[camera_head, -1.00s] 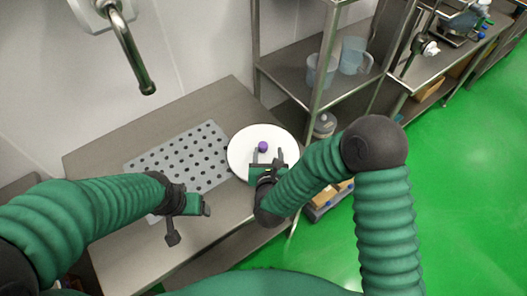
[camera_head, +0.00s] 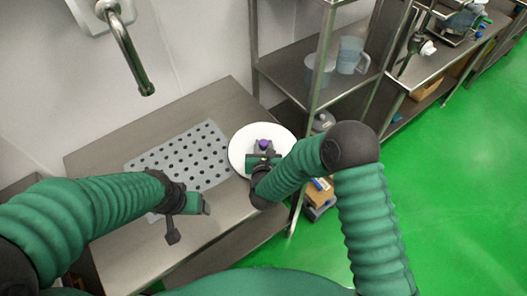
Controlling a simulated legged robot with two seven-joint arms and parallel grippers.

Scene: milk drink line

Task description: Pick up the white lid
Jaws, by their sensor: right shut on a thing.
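The white lid (camera_head: 242,143) is a round disc with a purple knob (camera_head: 264,144) at its middle. It is at the right end of the steel table. My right gripper (camera_head: 264,152) is over the lid, shut on the purple knob, and hides part of the lid's lower side. I cannot tell whether the lid is raised or what is under it. My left gripper (camera_head: 200,204) hangs over the front of the table, left of the lid and apart from it. Its fingers are too unclear to tell open from shut.
A perforated grey plate (camera_head: 190,150) lies on the steel table (camera_head: 115,140) left of the lid. A tap (camera_head: 130,60) hangs above the back. A metal shelf (camera_head: 290,70) with clear jugs (camera_head: 352,55) stands close on the right. Green floor (camera_head: 450,180) is open beyond.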

